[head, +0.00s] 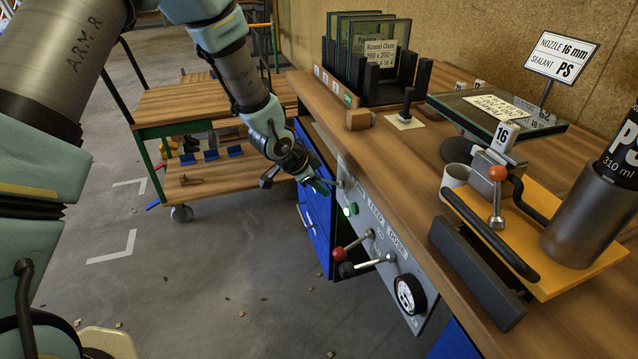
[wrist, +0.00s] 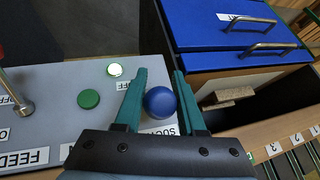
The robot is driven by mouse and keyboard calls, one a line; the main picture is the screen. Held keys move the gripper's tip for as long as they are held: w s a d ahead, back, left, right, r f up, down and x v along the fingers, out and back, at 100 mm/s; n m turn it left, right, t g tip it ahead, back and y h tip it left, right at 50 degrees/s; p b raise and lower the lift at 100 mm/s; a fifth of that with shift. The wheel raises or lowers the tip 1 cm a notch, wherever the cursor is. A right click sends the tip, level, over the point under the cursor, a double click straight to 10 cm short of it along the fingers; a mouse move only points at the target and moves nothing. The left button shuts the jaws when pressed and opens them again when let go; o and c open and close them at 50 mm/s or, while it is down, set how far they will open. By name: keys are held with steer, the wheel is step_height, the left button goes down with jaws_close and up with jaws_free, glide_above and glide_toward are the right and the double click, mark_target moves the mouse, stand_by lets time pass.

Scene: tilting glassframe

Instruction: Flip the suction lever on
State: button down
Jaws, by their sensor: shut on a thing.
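The suction lever shows its blue ball knob (wrist: 160,102) in the wrist view, beside a partly covered label starting "SUC" on the grey control panel (wrist: 50,75). My gripper (wrist: 158,88) has its teal fingers on either side of the knob and is shut on it. The lever's shaft is hidden behind the knob, so its tilt cannot be told. In the head view my gripper (head: 328,183) is at the far end of the panel (head: 350,190), and the knob is not clearly visible there.
A lit lamp (wrist: 115,70) and a green button (wrist: 88,99) sit close to the knob. A red-knobbed lever (head: 352,245), a black-knobbed lever (head: 365,265) and a gauge (head: 410,295) are further along. Blue drawers (head: 315,205) stand beside the panel; a trolley (head: 190,105) is behind.

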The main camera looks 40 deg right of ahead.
steer(key=shift+r, duration=0.15)
stand_by(0.4)
steer(key=c, duration=0.5)
jaws_free()
steer(key=v, duration=1)
steer(key=shift+r, duration=0.45)
steer(key=w+a+r+n+t+y, duration=0.1)
steer(key=w+a+n+y, duration=0.15)
steer(key=a, duration=0.45)
steer(key=w+a+r+n+t+y+p, duration=0.15)
steer(key=w+a+n, duration=0.25)
steer(key=a, duration=0.4)
steer(key=w+a+r+n+y, duration=0.1)
steer(key=w+a+r+n, duration=0.2)
steer(key=a, duration=0.4)
steer(key=s+a+r+n, duration=0.1)
steer(key=s+a+n, duration=0.1)
steer(key=a+n, duration=0.2)
steer(key=s+a+r+n+g+y, duration=0.1)
steer(key=a+n, duration=0.2)
steer(key=a, duration=0.7)
steer(key=s+a+r+n, duration=0.1)
steer(key=s+a+n, duration=0.1)
steer(key=a+n, duration=0.2)
steer(key=shift+s+a+n+g+y, duration=0.2)
steer(key=shift+a, duration=0.7)
steer(key=shift+s+a+n+g+y, duration=0.15)
steer(key=shift+a+y, duration=0.05)
steer(key=shift+a, duration=0.7)
